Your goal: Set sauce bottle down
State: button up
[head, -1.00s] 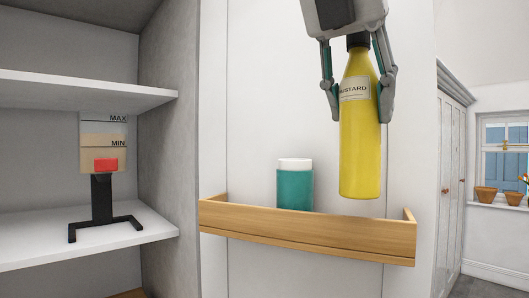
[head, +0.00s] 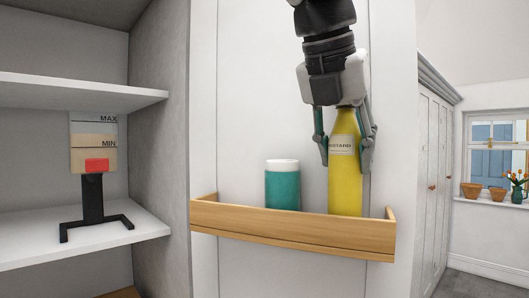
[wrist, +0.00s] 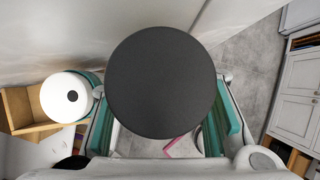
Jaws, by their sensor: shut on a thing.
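The sauce bottle (head: 345,185) is yellow with a white label reading MUSTARD. My gripper (head: 345,150) is shut on its upper body from above, one finger on each side. The bottle is upright, and its lower end is hidden behind the front board of the wooden door rack (head: 290,231). I cannot tell whether its base touches the rack floor. In the wrist view the bottle's dark round cap (wrist: 161,82) fills the middle, between the teal finger pads, and hides the bottle below it.
A teal jar with a white lid (head: 282,186) stands in the rack, left of the bottle, with a gap between. A grey shelf unit (head: 90,235) at left holds a black stand with a MAX/MIN gauge card (head: 93,150). The rack's right end board (head: 391,224) is close to the bottle.

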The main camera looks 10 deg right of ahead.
jog(key=shift+w+d+f, duration=0.1)
jog(key=shift+w+f, duration=0.05)
jog(key=shift+f, duration=0.2)
jog(key=shift+f, duration=0.2)
jog(key=o, duration=1.4)
jog(key=shift+r, duration=0.2)
jog(key=v, duration=1.2)
